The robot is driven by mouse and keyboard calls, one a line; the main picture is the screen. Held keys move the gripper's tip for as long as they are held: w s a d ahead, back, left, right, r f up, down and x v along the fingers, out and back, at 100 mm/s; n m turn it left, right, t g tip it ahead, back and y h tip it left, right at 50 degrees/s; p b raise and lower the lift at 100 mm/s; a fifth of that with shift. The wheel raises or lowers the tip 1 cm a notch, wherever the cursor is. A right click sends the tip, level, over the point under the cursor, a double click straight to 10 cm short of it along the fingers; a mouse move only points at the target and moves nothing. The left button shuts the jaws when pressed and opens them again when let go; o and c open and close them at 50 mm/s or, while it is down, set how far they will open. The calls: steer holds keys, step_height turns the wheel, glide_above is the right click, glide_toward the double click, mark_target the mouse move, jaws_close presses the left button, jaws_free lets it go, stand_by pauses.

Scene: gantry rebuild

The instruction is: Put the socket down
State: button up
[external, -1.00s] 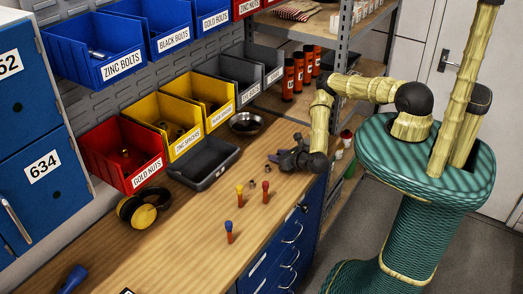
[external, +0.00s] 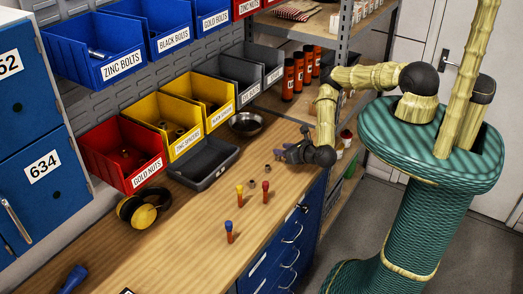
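My gripper (external: 282,152) is over the right back part of the wooden workbench (external: 205,235), pointing left. It is small and dark here, and I cannot make out whether its fingers are apart or closed. A small dark ring-like piece (external: 267,168), which may be the socket, stands on the bench just in front of the gripper, apart from it. A similar small piece (external: 253,183) stands a little nearer. I cannot tell which of them is the socket, or whether anything is between the fingers.
Screwdriver-like pegs, one yellow-topped (external: 239,194), one red-topped (external: 265,191) and one blue-topped (external: 229,231), stand nearby. A grey tray (external: 205,165), a round dark bowl (external: 246,124) and yellow ear defenders (external: 144,208) lie left. The bench front is mostly clear.

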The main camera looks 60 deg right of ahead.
step_height(320, 180, up, 4)
steer(key=shift+p, duration=1.2)
steer(key=w+r+n+g+y, duration=0.25)
steer(key=r+n, duration=0.35)
steer(key=n, duration=0.7)
steer(key=w+r+n+g+y, duration=0.2)
steer(key=r+n+g+y, duration=0.3)
steer(key=n, duration=0.7)
steer(key=s+d+r+n+g+h, duration=0.1)
steer(key=s+d+r+n+h, duration=0.1)
steer(key=s+r+n, duration=0.5)
steer(key=s+d+r+n+g+h, duration=0.2)
steer(key=s+r+n, duration=0.5)
steer(key=r, duration=0.7)
steer(key=shift+s+d+r, duration=0.15)
steer(key=shift+s+d, duration=0.5)
steer(key=shift+s, duration=0.3)
